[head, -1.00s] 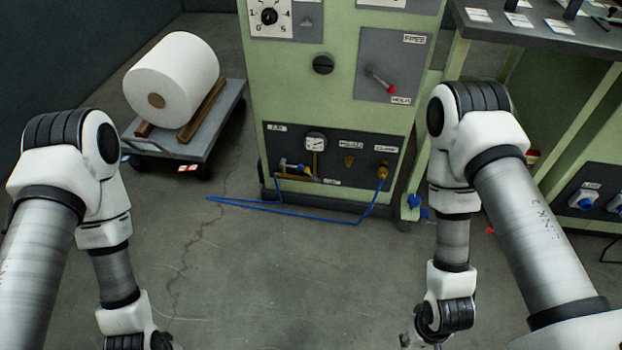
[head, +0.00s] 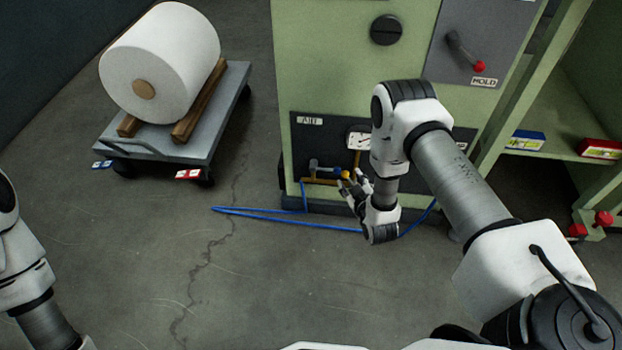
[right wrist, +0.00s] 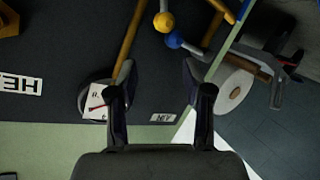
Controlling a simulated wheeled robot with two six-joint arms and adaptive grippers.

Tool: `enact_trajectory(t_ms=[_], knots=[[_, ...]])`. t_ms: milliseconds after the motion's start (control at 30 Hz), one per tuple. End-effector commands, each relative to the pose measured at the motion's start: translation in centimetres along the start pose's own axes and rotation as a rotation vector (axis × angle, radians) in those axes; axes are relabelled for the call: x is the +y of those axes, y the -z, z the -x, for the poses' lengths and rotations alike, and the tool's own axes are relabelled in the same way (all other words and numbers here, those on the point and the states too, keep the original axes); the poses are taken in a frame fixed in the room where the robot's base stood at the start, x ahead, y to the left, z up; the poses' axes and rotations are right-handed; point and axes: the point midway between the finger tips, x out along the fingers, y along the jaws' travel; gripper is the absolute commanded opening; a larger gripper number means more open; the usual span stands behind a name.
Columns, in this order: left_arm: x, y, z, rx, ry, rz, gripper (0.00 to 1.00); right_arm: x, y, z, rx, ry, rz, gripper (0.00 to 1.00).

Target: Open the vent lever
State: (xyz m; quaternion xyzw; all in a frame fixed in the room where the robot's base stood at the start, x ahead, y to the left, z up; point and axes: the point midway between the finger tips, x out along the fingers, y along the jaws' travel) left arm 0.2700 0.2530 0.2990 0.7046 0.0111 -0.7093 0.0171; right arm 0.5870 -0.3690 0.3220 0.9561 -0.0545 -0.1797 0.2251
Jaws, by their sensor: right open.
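The dark AIR panel (head: 305,150) is low on the green machine. It carries a gauge (head: 358,140) and a brass pipe valve with a yellow knob (head: 345,174) and a blue-ended part beside it. The right wrist view shows the yellow knob (right wrist: 163,22) and a blue knob (right wrist: 174,40) close together beyond the fingertips. I cannot tell which is the vent lever; no label for it is readable. My right gripper (head: 354,184) is open and empty, just in front of the valve; its fingers also show in the right wrist view (right wrist: 160,75). My left gripper is out of view.
A blue hose (head: 285,219) loops on the floor below the panel. A cart (head: 225,115) with a white roll (head: 165,60) stands left. A red-knobbed lever (head: 479,67) is above right. Boxes (head: 525,140) sit on a shelf at right.

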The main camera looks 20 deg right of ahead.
Motion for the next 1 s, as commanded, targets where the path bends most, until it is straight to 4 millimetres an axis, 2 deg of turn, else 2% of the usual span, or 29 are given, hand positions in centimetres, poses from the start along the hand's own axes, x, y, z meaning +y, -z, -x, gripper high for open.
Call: enact_trajectory(t_ms=[33,133,267,600,700,933,1000], knots=[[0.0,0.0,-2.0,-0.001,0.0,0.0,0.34,-0.7,-2.7,-0.4,-0.015,-0.004,-0.001,0.5],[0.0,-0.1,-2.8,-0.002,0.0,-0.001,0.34,-1.0,-4.2,-0.3,-0.03,-0.004,-0.002,0.5],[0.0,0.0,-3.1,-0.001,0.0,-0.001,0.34,-1.1,-4.3,-1.1,-0.032,-0.002,-0.002,0.5],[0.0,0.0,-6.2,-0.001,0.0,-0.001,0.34,-1.2,-4.6,-7.1,-0.033,-0.001,-0.002,0.5],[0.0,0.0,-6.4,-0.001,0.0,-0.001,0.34,-1.1,-4.5,-7.8,-0.035,-0.001,-0.002,0.5],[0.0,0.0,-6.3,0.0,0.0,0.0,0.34,-1.0,-4.3,-7.9,-0.036,0.0,-0.002,0.5],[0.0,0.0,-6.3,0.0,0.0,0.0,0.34,-1.0,-4.3,-7.9,-0.036,0.0,-0.002,0.26]])
